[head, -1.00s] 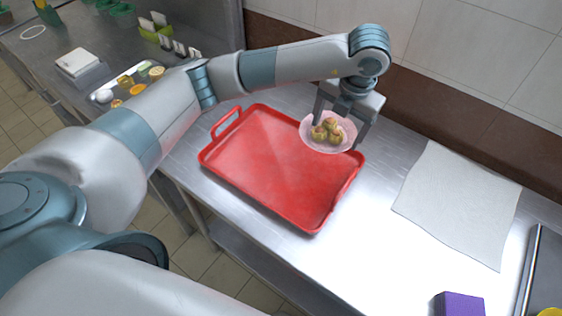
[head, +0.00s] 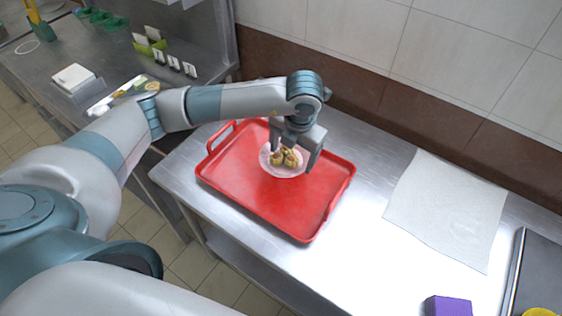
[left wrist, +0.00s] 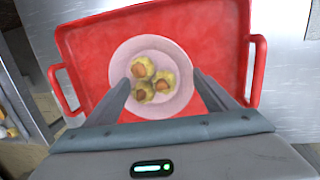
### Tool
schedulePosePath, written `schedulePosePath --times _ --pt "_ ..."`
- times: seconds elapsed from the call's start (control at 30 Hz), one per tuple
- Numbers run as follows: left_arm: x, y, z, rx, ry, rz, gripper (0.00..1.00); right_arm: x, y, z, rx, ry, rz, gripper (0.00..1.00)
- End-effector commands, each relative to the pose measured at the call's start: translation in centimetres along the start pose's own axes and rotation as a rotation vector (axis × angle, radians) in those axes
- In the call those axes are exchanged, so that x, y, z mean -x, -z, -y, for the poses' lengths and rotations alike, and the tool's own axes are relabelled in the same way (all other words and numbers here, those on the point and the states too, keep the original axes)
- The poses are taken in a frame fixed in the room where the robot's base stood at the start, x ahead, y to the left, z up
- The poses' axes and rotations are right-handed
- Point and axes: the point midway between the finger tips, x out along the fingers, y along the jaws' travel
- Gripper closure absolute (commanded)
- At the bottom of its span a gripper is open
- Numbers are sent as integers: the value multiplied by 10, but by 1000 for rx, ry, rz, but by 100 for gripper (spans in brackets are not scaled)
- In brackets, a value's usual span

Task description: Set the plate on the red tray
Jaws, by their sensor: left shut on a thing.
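The pale pink plate (head: 284,171) holds three small yellow-brown food pieces (head: 285,157). It is over the far middle part of the red tray (head: 250,193), inside the tray's rim as seen from the head. My left gripper (head: 291,160) is shut on the plate, with its fingers at opposite sides of the rim. In the left wrist view the plate (left wrist: 151,102) sits between the two fingers (left wrist: 165,95), with red tray floor around it. I cannot tell whether the plate touches the tray floor. My right gripper is out of view.
The tray lies on a steel counter against a tiled wall. A white cloth (head: 447,208) lies to the right, with a purple block (head: 448,305) nearer. A second counter at the left carries white stacked items (head: 74,77) and green holders. The tray's near part is clear.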

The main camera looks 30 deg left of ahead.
Motion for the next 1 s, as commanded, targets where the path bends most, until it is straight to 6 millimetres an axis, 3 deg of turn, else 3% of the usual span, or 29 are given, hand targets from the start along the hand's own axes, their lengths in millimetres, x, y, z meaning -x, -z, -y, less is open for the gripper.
schedulePosePath --times 0.1,0.27,0.67,1.0 --pt "-9 11 -14 3 -1 -2 48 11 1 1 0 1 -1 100" --pt "-17 16 -21 1 0 1 48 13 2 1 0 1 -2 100" --pt "-21 18 -21 0 0 0 48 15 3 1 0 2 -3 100" --pt "-55 21 -16 1 0 -1 48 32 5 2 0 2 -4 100"
